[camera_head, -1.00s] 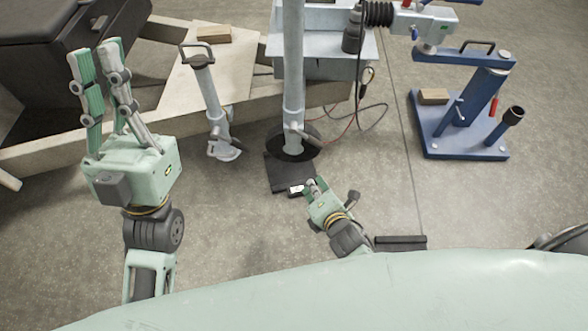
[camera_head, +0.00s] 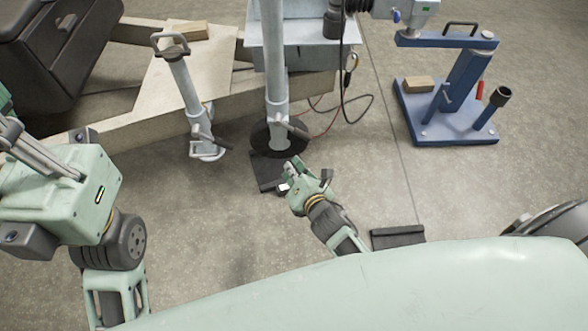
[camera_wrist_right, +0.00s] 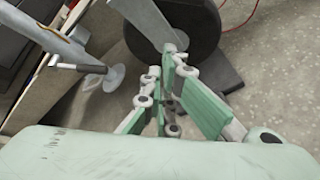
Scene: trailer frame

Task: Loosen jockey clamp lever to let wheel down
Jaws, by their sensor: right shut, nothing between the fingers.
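The jockey wheel's grey tube (camera_head: 276,75) stands upright, with its black wheel (camera_head: 258,138) on a dark plate (camera_head: 265,172). A short lever (camera_head: 296,128) sticks out to the right low on the tube. In the right wrist view the tube (camera_wrist_right: 148,18) ends at a pale fitting (camera_wrist_right: 172,46) beside the wheel (camera_wrist_right: 200,35). My right gripper (camera_head: 290,170) is shut and empty, just in front of the wheel; its fingertips (camera_wrist_right: 162,78) show below the fitting, and contact is unclear. My left gripper (camera_head: 8,135) is cut off at the left edge, so its opening is hidden.
A grey prop stand (camera_head: 186,90) with its own lever stands left of the wheel, beside the trailer beam (camera_head: 120,115). A blue stand (camera_head: 455,110) is at the back right. A dark block (camera_head: 398,237) lies right of my arm. Cables hang behind the tube.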

